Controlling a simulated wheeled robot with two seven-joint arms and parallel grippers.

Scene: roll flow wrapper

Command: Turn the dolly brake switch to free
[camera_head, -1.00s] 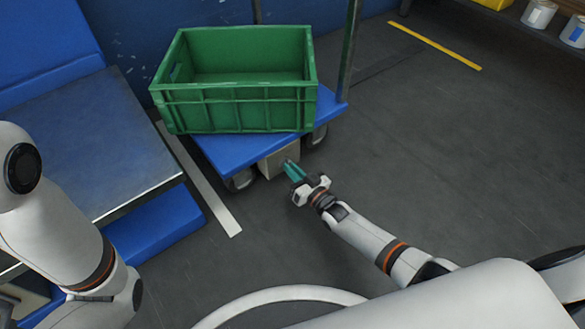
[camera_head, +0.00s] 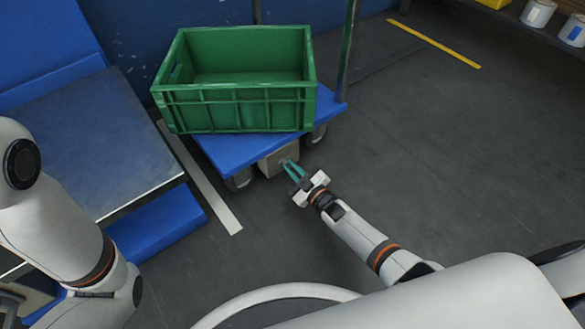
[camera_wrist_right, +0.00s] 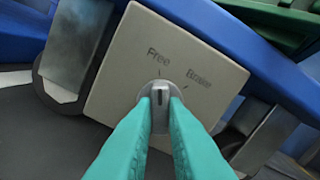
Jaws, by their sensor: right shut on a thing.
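The brake switch is a small grey knob (camera_wrist_right: 160,98) on a beige box (camera_wrist_right: 120,85), under the front edge of the blue dolly (camera_head: 235,152). The box also shows in the head view (camera_head: 270,165). The box face reads "Free" and "Brake". The dark line on the knob points up, in line with the "Free" mark. My right gripper (camera_wrist_right: 160,108) has its teal fingers on both sides of the knob; in the head view, its fingertips (camera_head: 289,164) reach the box. My left arm (camera_head: 60,235) is at the left; its gripper is not clearly visible.
A green crate (camera_head: 235,110) stands on the dolly. Dolly wheels (camera_head: 240,180) flank the box. A metal-topped platform (camera_head: 100,140) and a blue block (camera_head: 160,220) are at the left. The floor to the right is clear.

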